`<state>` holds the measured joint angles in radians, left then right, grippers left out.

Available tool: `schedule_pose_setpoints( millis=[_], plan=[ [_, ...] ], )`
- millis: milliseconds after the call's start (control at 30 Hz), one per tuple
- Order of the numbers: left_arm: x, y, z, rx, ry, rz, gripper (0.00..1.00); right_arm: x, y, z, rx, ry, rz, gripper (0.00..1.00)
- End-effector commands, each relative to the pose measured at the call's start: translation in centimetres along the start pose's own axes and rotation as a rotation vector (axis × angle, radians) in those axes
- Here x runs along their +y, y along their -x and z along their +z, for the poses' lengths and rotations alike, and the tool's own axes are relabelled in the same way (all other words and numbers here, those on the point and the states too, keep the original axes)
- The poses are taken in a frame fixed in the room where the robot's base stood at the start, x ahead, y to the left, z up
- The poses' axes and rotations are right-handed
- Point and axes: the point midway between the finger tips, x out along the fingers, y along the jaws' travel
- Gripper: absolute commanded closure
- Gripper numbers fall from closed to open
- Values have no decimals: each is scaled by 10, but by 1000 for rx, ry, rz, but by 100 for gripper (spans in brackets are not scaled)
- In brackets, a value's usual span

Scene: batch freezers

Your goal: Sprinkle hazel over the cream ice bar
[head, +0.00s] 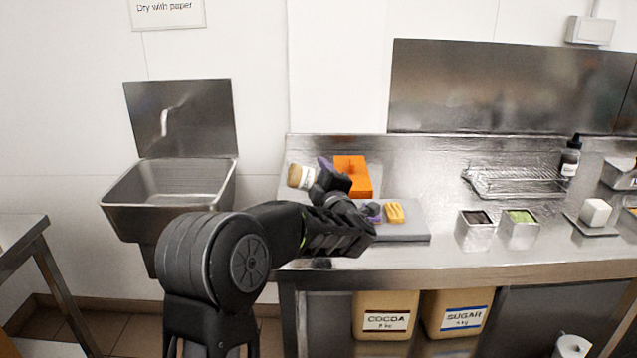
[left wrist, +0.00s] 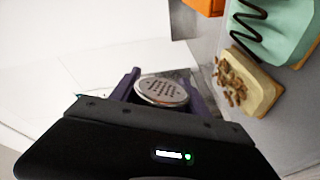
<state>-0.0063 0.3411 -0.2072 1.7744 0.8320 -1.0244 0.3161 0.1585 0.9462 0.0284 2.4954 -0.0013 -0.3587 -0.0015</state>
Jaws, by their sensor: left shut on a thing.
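My left gripper (head: 315,175) is shut on a shaker (head: 300,178) with a white label, held tilted over the counter. In the left wrist view the shaker's round perforated metal lid (left wrist: 162,91) shows between the purple fingers (left wrist: 196,98). The cream ice bar (left wrist: 262,88) lies on a grey surface to the right of the lid in that view. Brown hazel pieces (left wrist: 232,84) lie on its top, mostly along its left part. In the head view my arm hides the cream bar, or I cannot pick it out. My right gripper is not in view.
A mint bar with dark zigzag (left wrist: 290,28) lies beside the cream bar. A yellow bar (head: 395,213) sits on the grey board (head: 413,230), near an orange block (head: 351,168). Two metal tubs (head: 475,235), a wire rack (head: 510,183) and a dark bottle (head: 570,158) stand rightward.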

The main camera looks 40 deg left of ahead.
Motion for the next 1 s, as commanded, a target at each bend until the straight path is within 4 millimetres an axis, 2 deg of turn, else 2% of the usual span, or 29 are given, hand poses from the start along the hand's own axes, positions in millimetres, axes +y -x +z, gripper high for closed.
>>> schedule_pose_setpoints(
  millis=[533,1000],
  plan=[
    [-1,0,0,1,170,2,95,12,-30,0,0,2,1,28],
    [1,0,0,0,201,1,95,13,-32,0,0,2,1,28]
  ],
)
